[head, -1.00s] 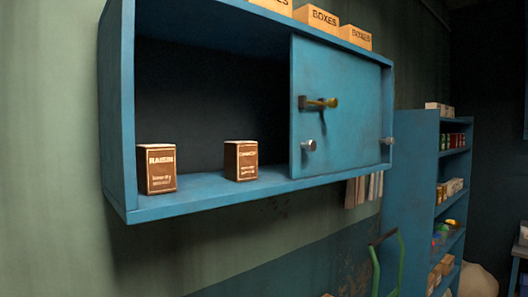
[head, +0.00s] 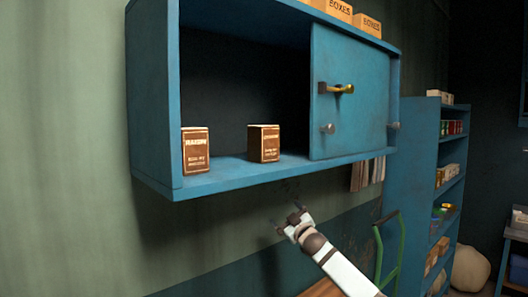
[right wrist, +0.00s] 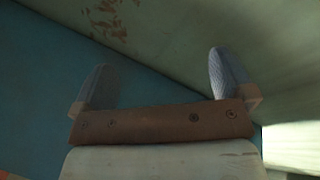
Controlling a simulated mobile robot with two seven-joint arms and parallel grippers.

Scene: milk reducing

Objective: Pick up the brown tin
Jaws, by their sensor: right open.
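Two brown tins stand upright on the open left part of the blue wall cabinet (head: 152,189). The left brown tin (head: 196,151) has a label that seems to read RAISIN and stands near the cabinet's left side. The other brown tin (head: 264,143) stands further right, near the sliding door. My right gripper (head: 289,219) is below the cabinet, under and a little right of the right tin, apart from both tins. In the right wrist view its two fingers (right wrist: 160,82) are spread with nothing between them. My left gripper is not in view.
A blue door (head: 350,100) with a brass handle covers the cabinet's right part. Boxes (head: 340,10) stand on top. A blue shelf unit (head: 415,160) with goods and a green-framed cart (head: 392,250) stand at right. The wall below the cabinet is bare at left.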

